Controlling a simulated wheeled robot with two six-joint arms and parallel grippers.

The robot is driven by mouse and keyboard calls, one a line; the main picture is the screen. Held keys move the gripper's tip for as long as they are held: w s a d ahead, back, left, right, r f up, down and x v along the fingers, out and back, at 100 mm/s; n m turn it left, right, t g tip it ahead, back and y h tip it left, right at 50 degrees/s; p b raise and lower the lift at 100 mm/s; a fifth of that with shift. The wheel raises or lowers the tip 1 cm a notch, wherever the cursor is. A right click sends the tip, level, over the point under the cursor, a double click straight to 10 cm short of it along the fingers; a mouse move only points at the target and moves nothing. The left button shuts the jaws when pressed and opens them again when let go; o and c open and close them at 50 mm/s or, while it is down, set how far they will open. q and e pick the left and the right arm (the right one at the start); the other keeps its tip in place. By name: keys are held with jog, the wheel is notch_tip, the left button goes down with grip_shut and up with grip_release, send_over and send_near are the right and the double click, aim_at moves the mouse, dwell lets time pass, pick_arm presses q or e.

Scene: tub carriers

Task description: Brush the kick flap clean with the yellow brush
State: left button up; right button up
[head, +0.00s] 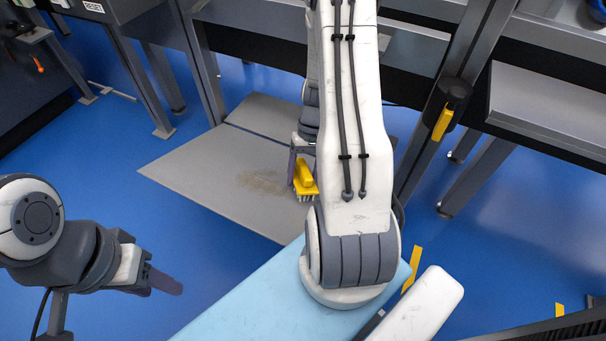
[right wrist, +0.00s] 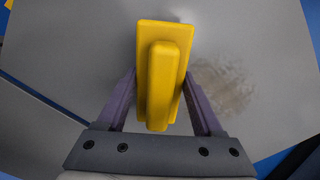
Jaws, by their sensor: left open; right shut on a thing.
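The yellow brush (head: 305,178) with pale bristles is held by my right gripper (head: 294,170) over the grey kick flap (head: 190,165). In the right wrist view the brush (right wrist: 160,75) sits between the purple fingers of the shut right gripper (right wrist: 160,100). A brownish dirt smudge (head: 262,182) lies on the flap just left of the brush in the head view. It also shows in the right wrist view (right wrist: 222,88), right of the brush. Whether the bristles touch the flap I cannot tell. My left gripper (head: 160,282) is open and empty over the blue floor, away from the flap.
Grey metal benches (head: 550,105) with legs stand at the right and back. A dark post with a yellow handle (head: 442,124) is right of my right arm. A pale blue surface (head: 235,305) lies in front. Blue floor (head: 200,240) is free left of it.

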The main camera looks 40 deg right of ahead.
jog(key=shift+s+a+f+b, duration=0.1)
jog(key=shift+a+f+b, duration=0.1)
jog(key=shift+f+b, duration=0.3)
jog(key=shift+f, duration=0.1)
